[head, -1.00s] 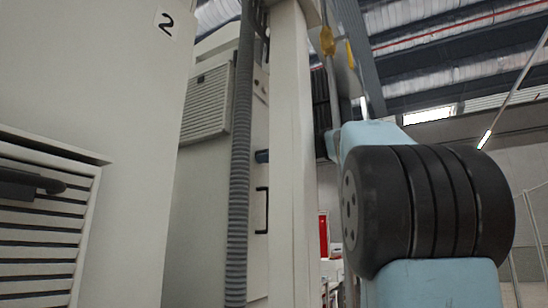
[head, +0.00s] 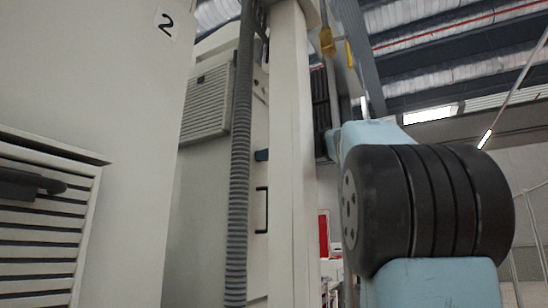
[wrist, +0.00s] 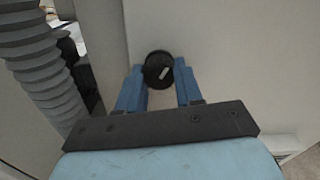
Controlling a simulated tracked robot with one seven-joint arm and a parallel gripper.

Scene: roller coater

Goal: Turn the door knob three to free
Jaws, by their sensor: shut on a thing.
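A round black knob (wrist: 158,68) with a short pale mark on its face shows in the wrist view, on a pale panel. The mark is tilted, rising to the right. My gripper (wrist: 159,75) has one blue finger on each side of the knob and is shut on it. In the head view, my arm reaches behind the pale upright post, which hides the knob.
A grey ribbed hose (head: 238,170) hangs left of the pale post (head: 289,150), and a ribbed hose (wrist: 42,62) also shows left of my gripper in the wrist view. A black handle (head: 262,210) is on the panel behind. A cabinet marked 2 (head: 130,150) stands at left.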

